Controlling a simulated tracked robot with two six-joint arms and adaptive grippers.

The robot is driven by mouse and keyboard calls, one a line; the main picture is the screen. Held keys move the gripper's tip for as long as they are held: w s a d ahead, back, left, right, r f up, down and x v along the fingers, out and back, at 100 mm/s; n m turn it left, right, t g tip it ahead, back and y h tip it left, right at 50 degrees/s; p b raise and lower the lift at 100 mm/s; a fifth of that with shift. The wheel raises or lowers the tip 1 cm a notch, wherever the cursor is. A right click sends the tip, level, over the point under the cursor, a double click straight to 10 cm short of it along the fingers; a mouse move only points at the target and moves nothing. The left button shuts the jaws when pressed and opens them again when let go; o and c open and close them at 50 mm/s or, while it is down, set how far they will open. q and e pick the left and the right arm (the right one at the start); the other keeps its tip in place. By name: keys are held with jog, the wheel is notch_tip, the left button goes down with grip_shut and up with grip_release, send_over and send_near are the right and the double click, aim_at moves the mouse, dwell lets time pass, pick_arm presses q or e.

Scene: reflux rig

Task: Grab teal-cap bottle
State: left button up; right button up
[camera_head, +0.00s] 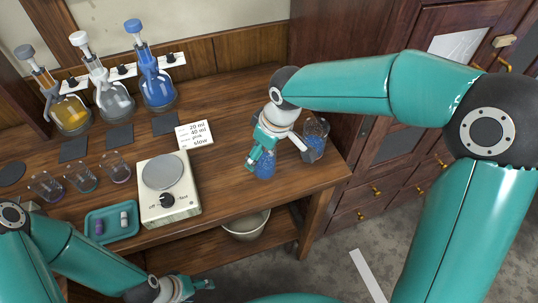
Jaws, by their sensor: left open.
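I cannot make out a bottle with a clearly teal cap. Three flasks stand at the back left: one with yellow liquid (70,115), one clear (116,103) and one blue (157,92). Two small vials, one purple (99,227) and one pale (124,219), are in a teal tray (112,234). My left gripper (198,285) is open low at the bottom, in front of the table edge and apart from these. My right gripper (257,157) is at a glass vessel with blue contents (265,169); whether its fingers grip the glass is unclear.
Another vessel with blue contents (315,139) stands near the table's right edge. A hotplate (183,205) with a dial stands mid-table, a note card (194,134) behind it. Several small beakers (82,182) stand left. A bowl (246,228) is on the lower shelf.

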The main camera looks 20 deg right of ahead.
jog(key=c, duration=1.6)
jog(key=shift+o, duration=0.2)
jog(key=shift+r, duration=0.2)
